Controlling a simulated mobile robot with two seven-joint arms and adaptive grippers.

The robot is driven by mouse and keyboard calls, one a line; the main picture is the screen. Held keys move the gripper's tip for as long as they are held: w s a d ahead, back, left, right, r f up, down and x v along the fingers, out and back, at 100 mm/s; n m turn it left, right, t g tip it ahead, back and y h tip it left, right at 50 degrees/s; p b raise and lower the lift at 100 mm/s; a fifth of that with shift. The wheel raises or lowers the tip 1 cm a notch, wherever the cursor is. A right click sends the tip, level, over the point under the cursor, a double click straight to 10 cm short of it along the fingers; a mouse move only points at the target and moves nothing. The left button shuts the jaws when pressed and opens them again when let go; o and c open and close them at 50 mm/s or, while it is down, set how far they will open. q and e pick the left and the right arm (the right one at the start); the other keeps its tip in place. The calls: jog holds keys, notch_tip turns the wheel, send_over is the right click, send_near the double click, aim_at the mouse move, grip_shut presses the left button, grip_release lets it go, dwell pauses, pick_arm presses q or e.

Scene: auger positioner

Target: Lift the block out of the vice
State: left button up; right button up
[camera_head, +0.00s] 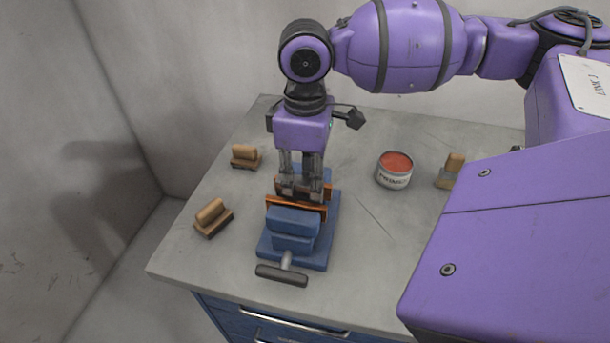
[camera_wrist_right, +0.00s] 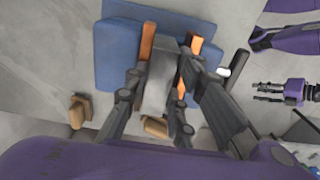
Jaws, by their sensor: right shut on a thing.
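The blue vice (camera_head: 292,222) stands on the worktop with its T-shaped handle (camera_head: 281,275) toward me. In the right wrist view its body (camera_wrist_right: 112,60) lies behind the orange jaw plates (camera_wrist_right: 148,40). The grey block (camera_wrist_right: 158,72) lies between the two plates in that view. My right gripper (camera_head: 301,186) points down over the vice and is shut on the block; its fingers hide most of the block in the head view. I cannot tell whether the block is raised. My left gripper (camera_wrist_right: 268,92) shows small at the right of the wrist view.
A paint tin (camera_head: 394,170) with a red top stands right of the vice. Wooden-handled brushes lie at the left (camera_head: 213,217), at the back left (camera_head: 245,157) and at the right (camera_head: 452,170). Drawers (camera_head: 290,325) are below the front edge. My arm covers the right side.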

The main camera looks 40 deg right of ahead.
aim_at(303, 183)
jog(key=shift+w+r, duration=0.1)
grip_shut()
pick_arm(q)
jog(key=shift+w+a+r+p, duration=0.1)
jog(key=shift+w+r+p, duration=0.5)
jog(key=shift+r, duration=0.3)
pick_arm(e)
jog(key=shift+s+a, duration=0.25)
dwell(0.3)
pick_arm(q)
jog(key=shift+w+r, duration=0.1)
